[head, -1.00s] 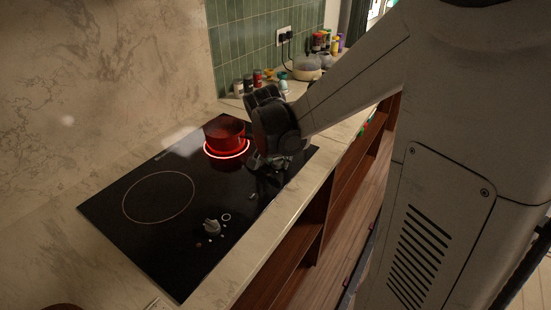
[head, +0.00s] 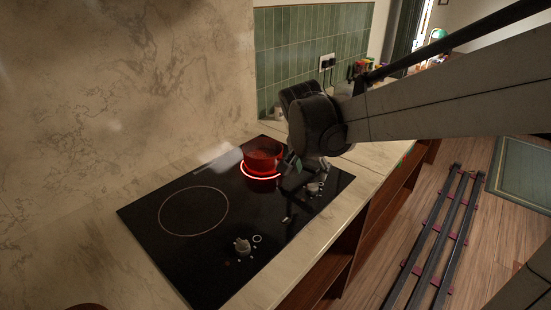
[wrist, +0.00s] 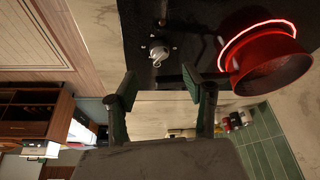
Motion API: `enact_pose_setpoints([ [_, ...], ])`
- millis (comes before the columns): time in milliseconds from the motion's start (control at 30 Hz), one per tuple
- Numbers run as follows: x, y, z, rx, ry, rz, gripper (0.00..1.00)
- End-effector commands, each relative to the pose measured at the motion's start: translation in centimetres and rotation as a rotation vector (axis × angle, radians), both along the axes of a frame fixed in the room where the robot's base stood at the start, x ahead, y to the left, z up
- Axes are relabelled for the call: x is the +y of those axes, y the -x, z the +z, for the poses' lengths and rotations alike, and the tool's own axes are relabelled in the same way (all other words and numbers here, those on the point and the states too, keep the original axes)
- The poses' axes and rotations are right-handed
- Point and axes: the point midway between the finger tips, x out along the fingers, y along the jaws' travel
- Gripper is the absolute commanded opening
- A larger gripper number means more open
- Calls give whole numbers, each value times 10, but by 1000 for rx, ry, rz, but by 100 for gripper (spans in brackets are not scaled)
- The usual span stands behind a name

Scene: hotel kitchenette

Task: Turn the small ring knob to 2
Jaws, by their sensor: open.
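The black cooktop (head: 160,212) has a large unlit ring and a smaller ring (head: 258,177) glowing red under a red pot (head: 263,154). One grey knob (head: 314,188) is at the cooktop's right end, near the lit ring; I take it for the small ring knob. The wrist view shows a pale knob (wrist: 158,52) just beyond and between my fingertips, apart from them. My gripper (wrist: 160,76) is open and empty, its fingers to either side of the knob in that view. The knob's markings are too small to read.
A second knob (head: 243,245) stands at the cooktop's front. In the wrist view the red pot (wrist: 270,70) is close to the right finger, with a dark bar, perhaps its handle, by the fingertips. A marble wall (head: 130,100) rises behind the cooktop.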

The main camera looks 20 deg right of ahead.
Motion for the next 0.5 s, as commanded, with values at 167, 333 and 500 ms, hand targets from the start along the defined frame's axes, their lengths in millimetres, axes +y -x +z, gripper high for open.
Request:
enact_pose_setpoints([
  [167,7,7,23,0,0,1,46],
  [333,10,9,33,1,1,0,46],
  [500,11,10,34,1,1,0,46],
])
